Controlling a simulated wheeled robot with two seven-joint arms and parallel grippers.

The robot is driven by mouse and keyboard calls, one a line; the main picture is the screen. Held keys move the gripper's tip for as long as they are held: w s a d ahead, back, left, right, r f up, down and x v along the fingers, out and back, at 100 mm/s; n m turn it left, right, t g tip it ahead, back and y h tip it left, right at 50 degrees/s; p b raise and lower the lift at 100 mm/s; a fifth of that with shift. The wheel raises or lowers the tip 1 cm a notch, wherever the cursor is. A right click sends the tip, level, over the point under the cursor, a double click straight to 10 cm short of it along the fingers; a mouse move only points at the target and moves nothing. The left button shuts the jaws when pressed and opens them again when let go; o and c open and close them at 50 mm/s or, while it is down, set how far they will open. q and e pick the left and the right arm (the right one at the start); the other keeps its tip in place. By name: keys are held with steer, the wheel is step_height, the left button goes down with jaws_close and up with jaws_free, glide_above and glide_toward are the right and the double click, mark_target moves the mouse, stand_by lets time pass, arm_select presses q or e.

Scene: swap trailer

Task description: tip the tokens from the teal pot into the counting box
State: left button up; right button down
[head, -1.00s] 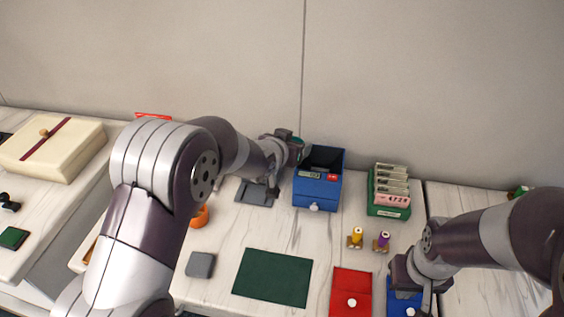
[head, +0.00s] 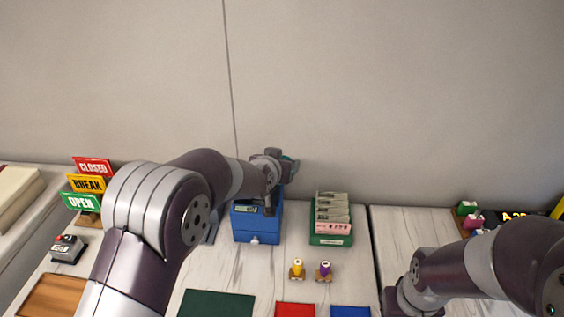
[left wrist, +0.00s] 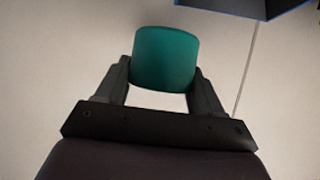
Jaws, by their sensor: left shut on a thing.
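The teal pot (head: 291,168) is in my left gripper (head: 283,172), over the back right part of the blue counting box (head: 257,226). The box has a small display and a white knob on its front. My left arm hides much of its top opening. In the left wrist view the pot (left wrist: 165,57) sits between the two fingers of my left gripper (left wrist: 163,77), and a corner of a blue edge (left wrist: 240,8) shows at the top. No tokens are visible, and the pot's tilt is unclear. My right gripper (head: 407,304) is at the bottom edge, its fingers cut off.
A green rack of cards (head: 331,239) stands right of the box. A yellow peg (head: 297,267) and a purple peg (head: 325,269) stand in front. A stack of signs (head: 88,184) and a grey device (head: 67,248) are at left. A wall rises behind.

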arm_select(q)
steer(key=shift+w+r+p, duration=0.1)
steer(key=shift+r+p, duration=0.15)
steer(key=shift+p, duration=0.5)
steer(key=p, duration=0.1)
steer(key=n+h+p, duration=0.1)
steer(key=p, duration=0.1)
steer(key=shift+f, duration=0.25)
steer(key=shift+f+n+h+p, duration=0.3)
steer(key=shift+n+h+p, duration=0.4)
steer(key=shift+n+p, duration=0.1)
steer(key=f+n+h+b, duration=0.1)
steer(key=f+n+t+h+b, duration=0.1)
steer(key=shift+a+n, duration=0.3)
steer(key=shift+n, duration=0.1)
steer(key=shift+a+f+n+t+h+b, duration=0.15)
steer(key=shift+n+t+h+b, duration=0.15)
steer(key=shift+n+h+b, duration=0.15)
steer(key=n+b, duration=0.1)
steer(key=n+t+h+b, duration=0.1)
steer(key=n+b, duration=0.1)
steer(key=shift+a+f+t, duration=0.3)
steer(key=shift+a+f, duration=0.05)
steer(key=shift+a, duration=0.05)
steer(key=shift+r, duration=0.2)
steer(key=shift+r, duration=0.1)
